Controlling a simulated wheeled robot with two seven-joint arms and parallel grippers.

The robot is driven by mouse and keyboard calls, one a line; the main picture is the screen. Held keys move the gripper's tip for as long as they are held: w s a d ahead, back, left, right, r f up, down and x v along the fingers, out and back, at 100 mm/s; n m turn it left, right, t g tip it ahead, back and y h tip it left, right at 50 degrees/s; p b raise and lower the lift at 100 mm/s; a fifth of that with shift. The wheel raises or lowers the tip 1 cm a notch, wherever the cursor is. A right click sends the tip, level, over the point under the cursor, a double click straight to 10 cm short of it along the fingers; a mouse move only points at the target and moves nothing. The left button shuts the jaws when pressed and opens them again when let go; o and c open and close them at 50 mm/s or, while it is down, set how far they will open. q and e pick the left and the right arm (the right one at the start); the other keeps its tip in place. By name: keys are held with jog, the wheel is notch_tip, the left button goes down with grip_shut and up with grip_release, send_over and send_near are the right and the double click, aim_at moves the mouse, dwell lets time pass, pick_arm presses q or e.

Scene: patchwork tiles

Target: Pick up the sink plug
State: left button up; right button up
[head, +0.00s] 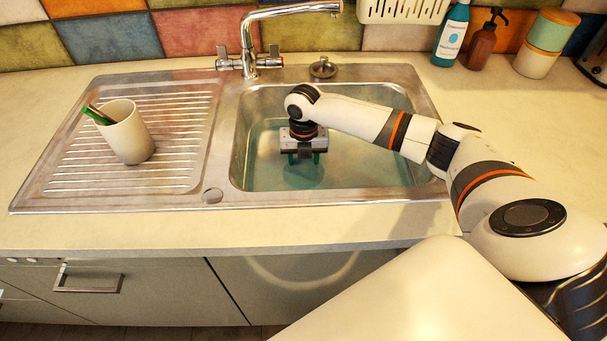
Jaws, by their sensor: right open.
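My right gripper (303,158) reaches down into the sink basin (365,160), its two fingers apart and pointing down. The basin holds greenish, clear water, and the fingertips look tinted by it. A darker round shape (304,178) shows on the basin floor below the fingers; I cannot tell whether it is a drain, a plug or a shadow. A small round metal piece with a knob (322,67), like a sink plug, sits on the back rim behind the basin, apart from the gripper. My left gripper is not in view.
The tap (250,50) arches over the basin's back. A white cup with pens (127,133) stands on the ribbed drainer (185,130) at left. Bottles (452,35) and stacked canisters (546,43) stand at back right. A white rack (402,10) hangs above. The front counter is clear.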

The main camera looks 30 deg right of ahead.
jog(key=shift+f, duration=0.85)
grip_shut()
jog(key=shift+r, duration=0.1)
